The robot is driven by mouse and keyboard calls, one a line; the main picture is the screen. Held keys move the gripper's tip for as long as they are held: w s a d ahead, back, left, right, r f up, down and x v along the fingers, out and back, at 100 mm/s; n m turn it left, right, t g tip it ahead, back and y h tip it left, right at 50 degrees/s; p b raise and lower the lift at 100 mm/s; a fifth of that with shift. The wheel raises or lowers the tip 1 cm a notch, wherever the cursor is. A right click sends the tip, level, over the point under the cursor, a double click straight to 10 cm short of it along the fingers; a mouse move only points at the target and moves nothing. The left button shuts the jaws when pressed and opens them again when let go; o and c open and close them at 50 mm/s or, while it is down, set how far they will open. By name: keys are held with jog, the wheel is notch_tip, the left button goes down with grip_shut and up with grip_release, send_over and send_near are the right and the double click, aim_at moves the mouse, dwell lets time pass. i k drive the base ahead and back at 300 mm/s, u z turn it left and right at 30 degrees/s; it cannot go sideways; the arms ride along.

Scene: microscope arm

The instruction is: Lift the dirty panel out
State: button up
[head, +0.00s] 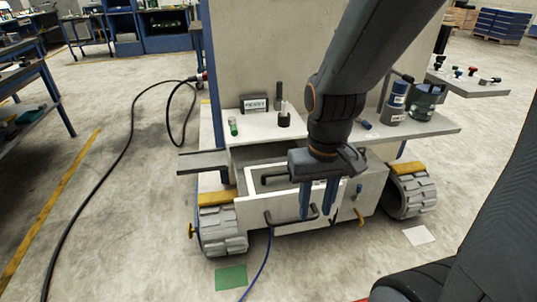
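A white-rimmed panel or frame (252,186) with a dark handle sits in the open recess at the front of the wheeled machine. It may be the dirty panel; no dirt on it can be made out at this size. My gripper (318,212) points down over the right part of this recess, in front of the frame. Its two blue fingers are apart with a pale gap between them, and nothing shows held. The gripper body hides the right part of the frame. A dark handle (285,221) on the machine's front face lies just left of the fingers; contact cannot be told.
The machine's shelf (262,126) carries a small labelled box (254,103), a green vial (233,127) and dark containers (395,105). Wheels (222,232) flank the recess. A black cable (118,150) lies on the floor at left. A green sheet (231,278) lies in front.

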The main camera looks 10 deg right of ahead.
aim_at(265, 179)
jog(key=u, duration=0.25)
jog(key=i, duration=0.35)
jog(key=z, duration=1.3)
